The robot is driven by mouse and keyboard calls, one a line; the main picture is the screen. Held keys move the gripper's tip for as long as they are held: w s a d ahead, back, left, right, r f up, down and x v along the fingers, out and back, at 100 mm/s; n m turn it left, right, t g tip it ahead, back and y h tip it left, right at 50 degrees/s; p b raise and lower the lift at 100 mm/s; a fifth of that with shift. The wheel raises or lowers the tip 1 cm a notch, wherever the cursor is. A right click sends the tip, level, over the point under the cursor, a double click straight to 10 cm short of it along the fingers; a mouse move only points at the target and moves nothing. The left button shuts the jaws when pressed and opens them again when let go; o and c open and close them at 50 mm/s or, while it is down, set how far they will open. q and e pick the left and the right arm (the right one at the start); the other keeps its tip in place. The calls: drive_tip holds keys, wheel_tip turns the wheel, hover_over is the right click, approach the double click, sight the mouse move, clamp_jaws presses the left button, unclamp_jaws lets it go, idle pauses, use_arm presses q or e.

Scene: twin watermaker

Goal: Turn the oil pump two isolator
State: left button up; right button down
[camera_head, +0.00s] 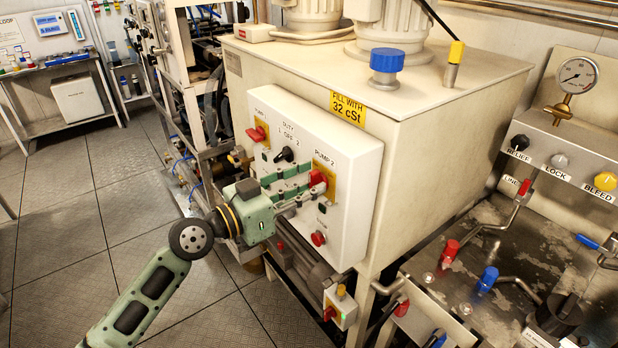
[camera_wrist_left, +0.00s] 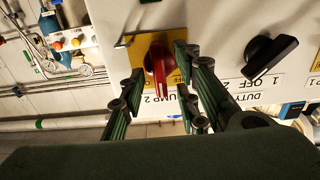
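The pump 2 isolator is a red rotary handle (camera_head: 317,179) on a yellow plate, on the white control box labelled "PUMP 2". In the left wrist view the red handle (camera_wrist_left: 158,66) appears upside down with its yellow plate behind. My left gripper (camera_head: 306,181) reaches the panel from the left. In the left wrist view its green fingers are spread, one on each side of the red handle. Whether either finger touches the handle is unclear. The head view hides part of the handle behind the fingers. My right gripper is in neither view.
The black duty selector (camera_head: 285,155) sits close to the left gripper, with the pump 1 red isolator (camera_head: 257,134) beyond it. A red button (camera_head: 318,238) is below. The cream tank (camera_head: 450,130) stands behind the box. Open floor (camera_head: 60,215) lies at left.

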use_arm(q)
drive_tip(key=shift+w+d, duration=0.1)
drive_tip(key=shift+d, duration=0.1)
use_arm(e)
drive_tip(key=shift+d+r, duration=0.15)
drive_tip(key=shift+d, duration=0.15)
use_arm(q)
clamp_jaws()
